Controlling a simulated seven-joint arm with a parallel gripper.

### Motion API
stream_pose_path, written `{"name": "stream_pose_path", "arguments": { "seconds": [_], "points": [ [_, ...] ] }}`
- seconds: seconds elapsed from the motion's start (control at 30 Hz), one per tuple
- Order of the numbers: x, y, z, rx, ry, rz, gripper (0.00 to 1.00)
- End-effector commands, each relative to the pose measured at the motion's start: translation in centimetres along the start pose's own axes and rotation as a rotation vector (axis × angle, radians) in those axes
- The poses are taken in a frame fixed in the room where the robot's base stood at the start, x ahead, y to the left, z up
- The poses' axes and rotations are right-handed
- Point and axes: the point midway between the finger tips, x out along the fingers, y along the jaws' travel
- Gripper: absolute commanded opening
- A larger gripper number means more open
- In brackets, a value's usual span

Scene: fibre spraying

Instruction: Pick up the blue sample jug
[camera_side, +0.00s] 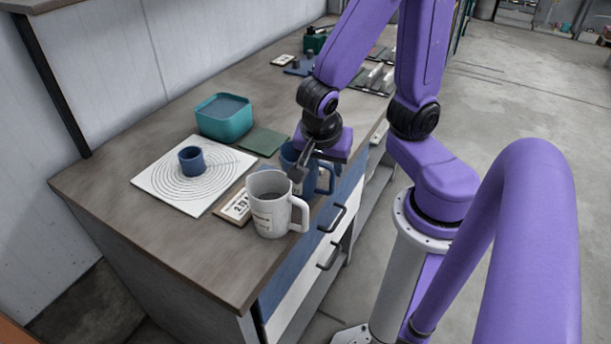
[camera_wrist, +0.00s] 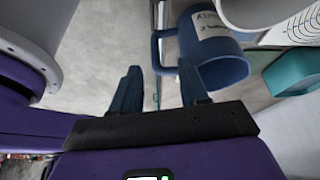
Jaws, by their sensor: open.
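The blue sample jug (camera_side: 315,180) stands upright near the front edge of the bench, behind the white jug and partly hidden by it and by my gripper. In the wrist view the blue jug (camera_wrist: 222,68) shows its rim, a pale label and its handle, which points left. My gripper (camera_side: 298,170) is open at the blue jug in the side view. In the wrist view its two fingers (camera_wrist: 160,75) point towards the jug, and the handle appears between the fingertips. I cannot tell whether either finger touches it.
A white jug (camera_side: 268,208) stands close in front of the blue jug, beside a number card (camera_side: 236,208). A small blue cup (camera_side: 191,161) sits on a white ringed board (camera_side: 160,183). A teal tub (camera_side: 224,124) and a green mat (camera_side: 262,140) lie farther back. The bench's near-left corner is clear.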

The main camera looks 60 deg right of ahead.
Motion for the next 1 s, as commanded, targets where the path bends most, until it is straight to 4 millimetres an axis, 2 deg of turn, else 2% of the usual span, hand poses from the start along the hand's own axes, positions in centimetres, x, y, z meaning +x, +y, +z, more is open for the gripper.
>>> {"name": "stream_pose_path", "arguments": {
  "seconds": [0.03,0.13,0.47,0.8,1.0],
  "points": [
    [0.9,0.1,-0.1,0.001,0.004,0.006,0.44],
    [2.0,0.1,-0.1,0.001,0.003,0.003,0.44],
    [3.8,0.3,0.0,0.000,0.002,0.003,0.44],
    [7.4,0.8,0.1,0.000,0.003,0.003,0.44],
    [8.2,0.8,0.1,0.000,-0.001,0.001,0.44]
  ]
}}
